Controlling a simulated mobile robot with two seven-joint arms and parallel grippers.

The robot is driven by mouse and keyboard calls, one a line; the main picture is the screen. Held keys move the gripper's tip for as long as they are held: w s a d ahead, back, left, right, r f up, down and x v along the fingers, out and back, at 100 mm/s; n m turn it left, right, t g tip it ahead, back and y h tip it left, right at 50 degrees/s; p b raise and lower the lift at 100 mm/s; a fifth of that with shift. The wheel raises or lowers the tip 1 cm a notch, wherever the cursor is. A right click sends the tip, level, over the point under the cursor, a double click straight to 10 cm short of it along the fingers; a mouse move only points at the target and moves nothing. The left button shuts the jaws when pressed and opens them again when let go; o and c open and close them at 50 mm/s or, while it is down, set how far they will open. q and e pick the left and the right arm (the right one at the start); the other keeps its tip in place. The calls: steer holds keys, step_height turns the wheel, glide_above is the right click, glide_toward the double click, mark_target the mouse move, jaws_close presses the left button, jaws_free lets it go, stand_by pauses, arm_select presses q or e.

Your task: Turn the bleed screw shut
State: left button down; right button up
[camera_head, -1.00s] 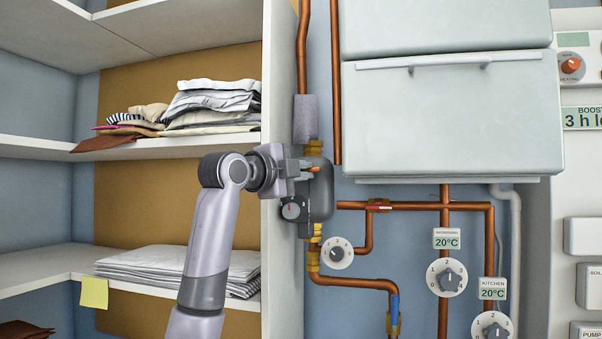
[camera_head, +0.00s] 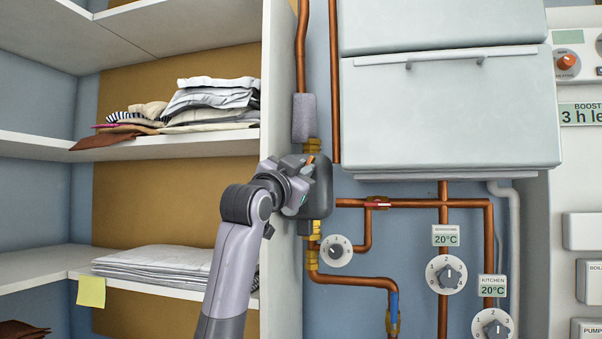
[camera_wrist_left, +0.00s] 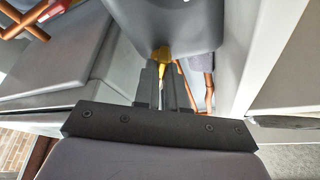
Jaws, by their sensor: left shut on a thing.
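The grey pump body (camera_head: 321,190) sits on the copper pipe beside the shelf's side panel. My left gripper (camera_head: 309,168) is at its front face, shut on the bleed screw, which is mostly hidden by the fingers. A small orange-brown bit shows at the fingertips. In the left wrist view the two dark fingers (camera_wrist_left: 169,84) are close together below the pump's grey casing (camera_wrist_left: 175,22), with a brass-coloured part at their tips. My right gripper is not in view.
The shelf panel (camera_head: 281,90) stands close left of the pump, with folded linen (camera_head: 210,105) on the shelves. A pale cabinet (camera_head: 450,110) is at the right. Below are copper pipes, a small numbered dial (camera_head: 336,251) and a blue-handled valve (camera_head: 394,304).

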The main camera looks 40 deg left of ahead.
arm_select(q)
steer(key=shift+w+d+n+g+y, duration=0.15)
steer(key=shift+n+y, duration=0.55)
steer(key=shift+n, duration=0.75)
steer(key=shift+s+n+g+y, duration=0.15)
steer(key=shift+n+y, duration=0.55)
steer(key=shift+n, duration=0.7)
steer(key=shift+w+d+n+g+y, duration=0.15)
steer(key=shift+n+y, duration=0.55)
steer(key=shift+n, duration=1.05)
steer(key=c, duration=1.2)
jaws_free()
steer(key=shift+f, duration=0.1)
steer(key=b+v, duration=0.2)
steer(key=v, duration=0.5)
